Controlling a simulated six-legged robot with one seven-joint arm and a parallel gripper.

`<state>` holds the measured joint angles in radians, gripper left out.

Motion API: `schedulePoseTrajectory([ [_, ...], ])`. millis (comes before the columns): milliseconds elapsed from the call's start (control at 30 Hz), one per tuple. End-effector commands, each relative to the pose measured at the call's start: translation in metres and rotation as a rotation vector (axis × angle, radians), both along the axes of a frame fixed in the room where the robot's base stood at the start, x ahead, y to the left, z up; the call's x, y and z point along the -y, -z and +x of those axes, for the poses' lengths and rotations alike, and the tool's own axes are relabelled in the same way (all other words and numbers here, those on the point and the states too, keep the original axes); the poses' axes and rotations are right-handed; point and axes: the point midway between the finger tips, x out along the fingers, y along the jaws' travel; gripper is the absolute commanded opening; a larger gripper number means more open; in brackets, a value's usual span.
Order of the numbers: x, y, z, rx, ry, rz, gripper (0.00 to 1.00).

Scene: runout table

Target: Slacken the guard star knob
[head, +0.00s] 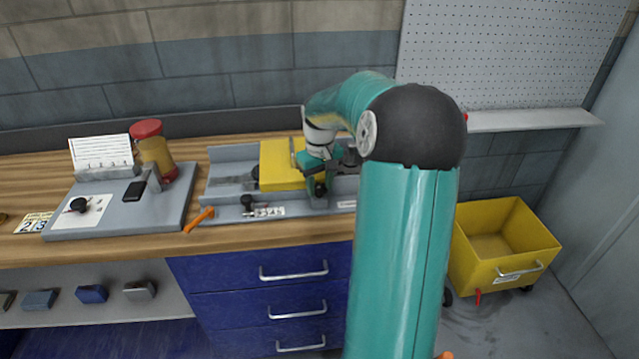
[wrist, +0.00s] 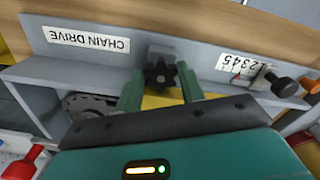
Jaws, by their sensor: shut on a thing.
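The black star knob (wrist: 160,74) sits on the grey upright wall of the runout table, centred in the wrist view. My gripper (wrist: 161,84) has its two green fingers on either side of the knob, closed against it. A bit of the yellow guard (wrist: 160,101) shows between the fingers. In the head view, my gripper (head: 319,186) is at the front right of the yellow guard (head: 281,165), and my wrist and arm hide part of the table there. Whether the knob is tight or loose cannot be seen.
A "CHAIN DRIVE" label (wrist: 86,39) and a numbered scale (wrist: 243,70) flank the knob. A black-knobbed lever (wrist: 284,86) and an orange handle (head: 199,220) are near. A yellow bin (head: 505,245) stands on the floor at right.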

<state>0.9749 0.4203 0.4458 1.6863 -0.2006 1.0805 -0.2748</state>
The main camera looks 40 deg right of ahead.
Motion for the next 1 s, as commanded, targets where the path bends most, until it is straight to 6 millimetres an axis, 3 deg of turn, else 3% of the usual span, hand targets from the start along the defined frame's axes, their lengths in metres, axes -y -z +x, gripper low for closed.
schedulePoseTrajectory([
  [567,0.0,-0.0003,0.0002,0.0,-0.051,-0.001,0.16],
  [600,0.0,-0.0003,0.0002,0.0,-0.05,-0.001,0.42],
  [700,0.0,-0.0003,0.0002,0.0,-0.05,0.0,0.6],
  [1000,0.0001,0.0,0.0002,0.0,-0.046,0.0,0.6],
])
